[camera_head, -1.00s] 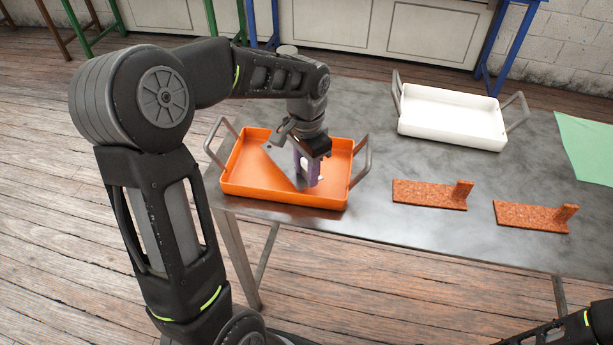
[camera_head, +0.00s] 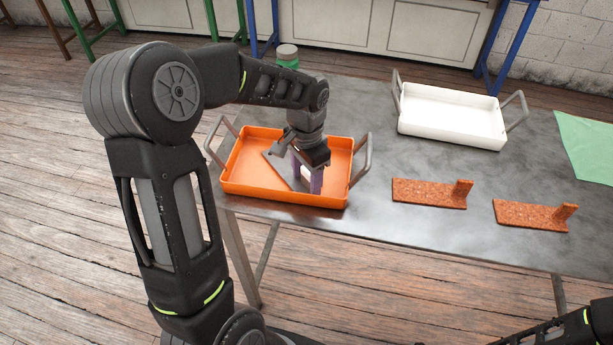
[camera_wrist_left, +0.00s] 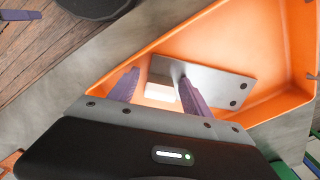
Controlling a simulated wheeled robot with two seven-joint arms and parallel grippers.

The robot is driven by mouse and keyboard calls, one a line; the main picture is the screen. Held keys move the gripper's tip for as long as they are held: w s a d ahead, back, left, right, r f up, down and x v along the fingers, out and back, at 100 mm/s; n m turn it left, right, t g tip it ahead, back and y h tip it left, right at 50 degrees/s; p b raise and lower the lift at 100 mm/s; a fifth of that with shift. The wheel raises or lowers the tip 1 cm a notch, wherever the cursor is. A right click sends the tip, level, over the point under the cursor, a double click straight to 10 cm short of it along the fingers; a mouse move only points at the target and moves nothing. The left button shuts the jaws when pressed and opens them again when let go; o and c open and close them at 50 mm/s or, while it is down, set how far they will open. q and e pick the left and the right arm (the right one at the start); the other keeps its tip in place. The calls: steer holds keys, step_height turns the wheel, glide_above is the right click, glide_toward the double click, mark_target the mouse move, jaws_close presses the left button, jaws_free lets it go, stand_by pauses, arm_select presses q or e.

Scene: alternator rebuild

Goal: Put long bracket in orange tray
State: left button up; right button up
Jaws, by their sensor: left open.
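The long bracket (camera_wrist_left: 225,85) is a grey metal plate with dark holes at one end and a white upright part. It lies in the orange tray (camera_head: 240,187), on its floor as far as I can tell. The tray also shows in the left wrist view (camera_wrist_left: 215,38). My left gripper (camera_head: 307,181) is over the tray, pointing down, its purple fingers open on either side of the bracket's white part. In the left wrist view, the fingers (camera_wrist_left: 156,80) stand apart around it. In the head view, the gripper hides much of the bracket. My right gripper is out of view.
Two speckled orange-brown angled pieces (camera_head: 425,194) (camera_head: 528,215) lie on the grey table (camera_head: 380,240) right of the orange tray. A white tray (camera_head: 450,120) is behind them. A green cloth (camera_head: 590,145) lies at the right. A green jar (camera_head: 287,58) stands behind my left arm.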

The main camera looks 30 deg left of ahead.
arm_select(q)
step_height(320, 180, up, 12)
steer(key=shift+r, duration=0.15)
stand_by(0.5)
stand_by(0.6)
